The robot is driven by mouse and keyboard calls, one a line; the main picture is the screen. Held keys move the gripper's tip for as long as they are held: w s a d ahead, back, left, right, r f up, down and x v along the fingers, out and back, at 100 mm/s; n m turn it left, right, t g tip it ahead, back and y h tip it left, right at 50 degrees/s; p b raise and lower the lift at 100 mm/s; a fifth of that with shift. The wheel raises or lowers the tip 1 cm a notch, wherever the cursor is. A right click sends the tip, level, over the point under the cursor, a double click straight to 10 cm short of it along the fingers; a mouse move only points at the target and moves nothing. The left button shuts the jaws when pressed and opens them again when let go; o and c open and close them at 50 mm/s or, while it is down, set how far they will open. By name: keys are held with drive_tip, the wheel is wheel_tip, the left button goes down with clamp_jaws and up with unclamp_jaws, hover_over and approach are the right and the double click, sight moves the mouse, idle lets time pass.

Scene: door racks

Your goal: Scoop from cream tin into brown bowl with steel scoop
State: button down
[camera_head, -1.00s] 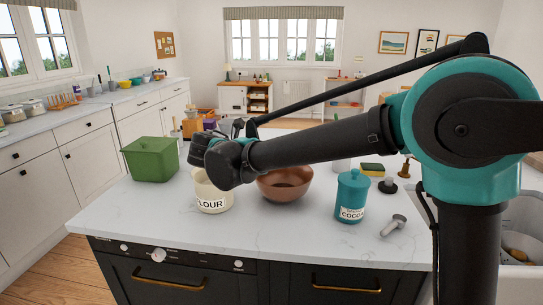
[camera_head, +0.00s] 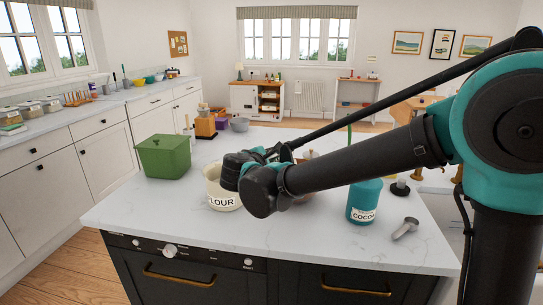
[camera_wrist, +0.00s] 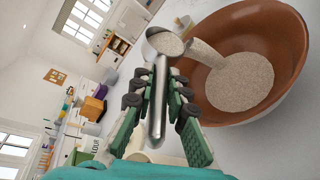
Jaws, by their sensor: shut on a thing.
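My gripper (camera_wrist: 158,95) is shut on the handle of the steel scoop (camera_wrist: 158,122). In the wrist view the scoop's cup, holding pale grainy stuff, is at the near-left rim of the brown bowl (camera_wrist: 292,40). A pale grainy band runs from beside the cup to a pale heap (camera_wrist: 240,82) in the bowl. In the head view my arm hides most of the bowl, and my fingers cannot be made out. The cream tin (camera_head: 213,188), labelled FLOUR, stands upright on the counter left of my wrist, partly covered by it.
A teal COCOA tin (camera_head: 364,203) and a small metal scoop (camera_head: 405,228) are to the right. A dark round item (camera_head: 400,188) lies behind them. The front of the white counter (camera_head: 250,236) is clear.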

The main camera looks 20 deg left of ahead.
drive_tip(key=d+m+t, duration=0.1)
drive_tip(key=m, duration=0.4)
drive_tip(key=s+d+f+m+t, duration=0.1)
drive_tip(key=m+t, duration=0.1)
drive_tip(key=m, duration=0.3)
drive_tip(key=d+m+t, duration=0.1)
drive_tip(key=m, duration=0.3)
drive_tip(key=shift+s+d+f+m+h, duration=0.15)
drive_tip(key=shift+d+m+h, duration=0.2)
drive_tip(key=shift+m+h, duration=0.05)
drive_tip(key=shift+f+t, duration=0.1)
drive_tip(key=shift+t, duration=0.2)
drive_tip(key=shift+s+d+f+m+t+h, duration=0.1)
drive_tip(key=shift+d+f+m+t+h, duration=0.1)
drive_tip(key=shift+m, duration=0.45)
drive_tip(key=shift+d+f+m+t+h, duration=0.1)
drive_tip(key=shift+m+t+h, duration=0.1)
drive_tip(key=shift+m, duration=0.45)
